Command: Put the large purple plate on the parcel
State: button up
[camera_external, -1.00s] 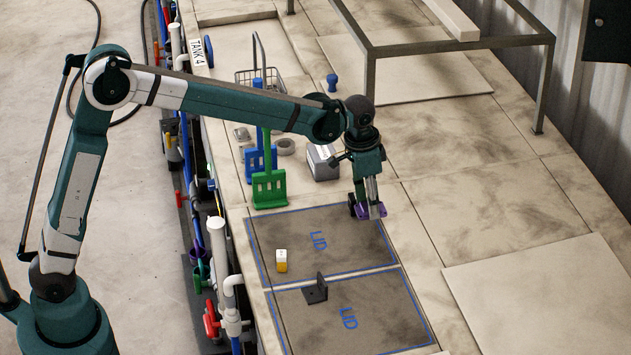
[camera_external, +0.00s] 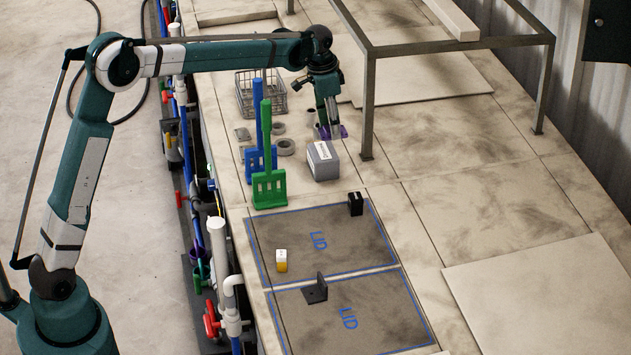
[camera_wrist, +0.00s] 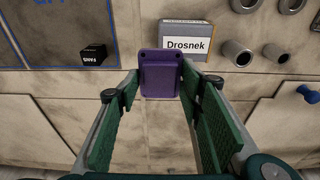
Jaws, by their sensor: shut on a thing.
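The large purple plate (camera_wrist: 160,75) is between the green fingers of my gripper (camera_wrist: 155,92) in the wrist view. In the external view, my gripper (camera_external: 331,129) is shut on the plate (camera_external: 343,131), whose purple edges show around the fingertips. The grey box with a white label, seemingly the parcel (camera_external: 324,166), stands on the bench just in front of my gripper. In the wrist view this parcel (camera_wrist: 199,51) reads "Drosnek", and the plate overlaps its left edge in the picture. The gap between plate and bench cannot be judged.
Grey rings (camera_external: 286,147) and a wire basket (camera_external: 244,97) are nearby. A black box (camera_external: 355,204) sits on the upper lid. A metal frame leg (camera_external: 368,110) rises right of my gripper.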

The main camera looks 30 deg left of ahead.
send_over(324, 150)
jog(key=shift+s+a+r, duration=0.2)
jog(key=shift+s+r, duration=0.05)
jog(key=shift+r, duration=0.1)
jog(key=shift+f, duration=3.15)
jog(key=shift+f+p, duration=0.35)
jog(key=shift+f, duration=1.5)
jog(key=shift+f, duration=0.1)
jog(key=o, duration=0.9)
jog(key=shift+o, duration=0.2)
